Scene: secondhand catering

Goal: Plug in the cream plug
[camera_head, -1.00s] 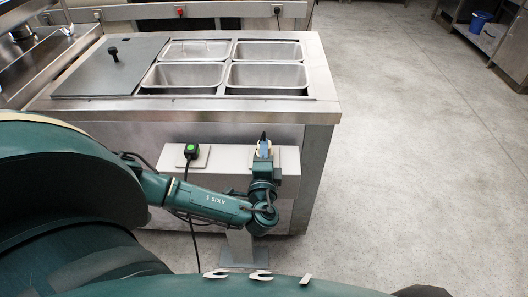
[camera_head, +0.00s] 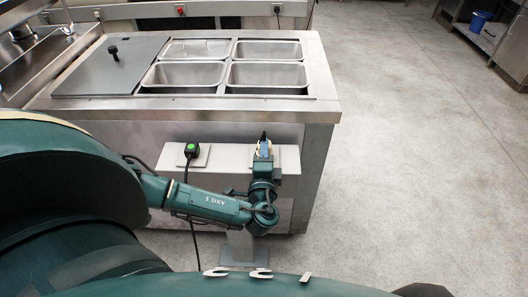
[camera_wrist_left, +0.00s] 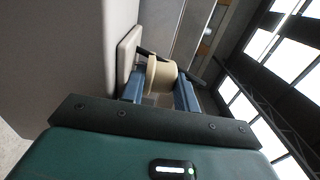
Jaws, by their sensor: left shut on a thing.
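The cream plug (camera_wrist_left: 160,74) sits between the blue fingers of my left gripper (camera_wrist_left: 160,92) in the left wrist view. The fingers are shut on it. A pale socket plate (camera_wrist_left: 127,52) is just left of the plug there; I cannot tell whether the plug's pins are in it. In the head view my left gripper (camera_head: 264,149) points at the top of the white socket box (camera_head: 228,157), at its right part. My right gripper is not in view.
A black plug with a green light (camera_head: 192,149) sits on the box's left plate, its dark cable hanging to the floor. Behind the box stands a steel counter (camera_head: 320,105) with several pans and a grey lid (camera_head: 110,68). The floor at right is clear.

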